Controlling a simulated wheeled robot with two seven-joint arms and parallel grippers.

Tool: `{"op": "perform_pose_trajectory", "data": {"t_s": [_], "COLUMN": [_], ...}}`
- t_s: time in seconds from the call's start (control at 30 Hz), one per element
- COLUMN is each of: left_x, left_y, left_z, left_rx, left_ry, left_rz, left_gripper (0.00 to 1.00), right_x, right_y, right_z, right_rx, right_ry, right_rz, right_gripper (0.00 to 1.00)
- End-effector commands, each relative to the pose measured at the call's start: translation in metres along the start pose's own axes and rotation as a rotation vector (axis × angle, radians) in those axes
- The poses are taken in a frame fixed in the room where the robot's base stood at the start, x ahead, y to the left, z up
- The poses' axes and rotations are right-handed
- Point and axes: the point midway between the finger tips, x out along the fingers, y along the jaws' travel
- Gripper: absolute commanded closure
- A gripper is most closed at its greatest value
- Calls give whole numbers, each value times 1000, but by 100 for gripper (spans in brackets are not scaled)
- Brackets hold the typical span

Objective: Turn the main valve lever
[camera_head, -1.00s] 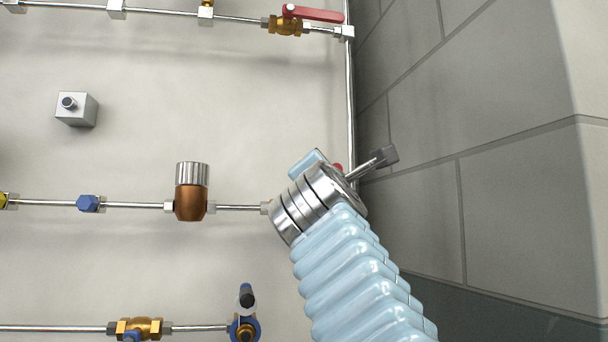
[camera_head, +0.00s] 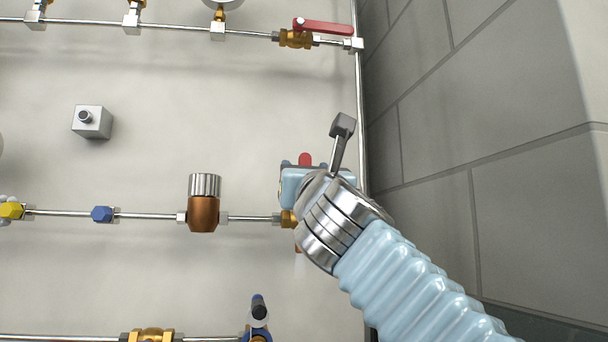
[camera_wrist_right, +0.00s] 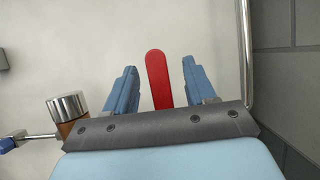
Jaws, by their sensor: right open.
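A red lever (camera_wrist_right: 159,82) stands upright between the two blue fingers of my right gripper (camera_wrist_right: 157,80) in the right wrist view. Gaps show on both sides of it, and the gripper is open around it. In the head view the red lever's tip (camera_head: 305,158) shows just above my right gripper (camera_head: 297,178). My wrist hides the lower lever and most of its brass valve body (camera_head: 288,219) on the middle pipe. A second red lever (camera_head: 323,27) lies nearly level on a brass valve on the upper pipe. My left gripper is not in view.
A copper fitting with a silver cap (camera_head: 204,204) sits on the pipe left of my gripper. A vertical pipe (camera_head: 361,110) and a grey block wall (camera_head: 440,150) stand close on the right. A blue-handled valve (camera_head: 258,318) is below. A small grey box (camera_head: 92,121) is upper left.

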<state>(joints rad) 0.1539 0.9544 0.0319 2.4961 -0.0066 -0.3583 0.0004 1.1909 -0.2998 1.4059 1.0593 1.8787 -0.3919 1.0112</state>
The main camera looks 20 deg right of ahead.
Motion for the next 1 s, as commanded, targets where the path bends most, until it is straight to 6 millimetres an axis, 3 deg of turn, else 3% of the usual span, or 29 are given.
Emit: {"op": "perform_pose_trajectory", "data": {"t_s": [0.3, 0.73, 1.0], "left_x": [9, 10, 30], "left_y": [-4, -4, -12], "left_z": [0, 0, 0], "left_rx": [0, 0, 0], "left_ry": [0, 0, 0], "left_rz": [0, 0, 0], "left_gripper": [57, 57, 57], "right_x": [-12, -15, -40], "right_y": [0, -1, 0], "right_z": [-1, -1, -4], "right_rx": [1, 0, 3], "right_ry": [0, 1, -1], "right_rz": [1, -1, 1], "right_gripper": [45, 45, 45]}}
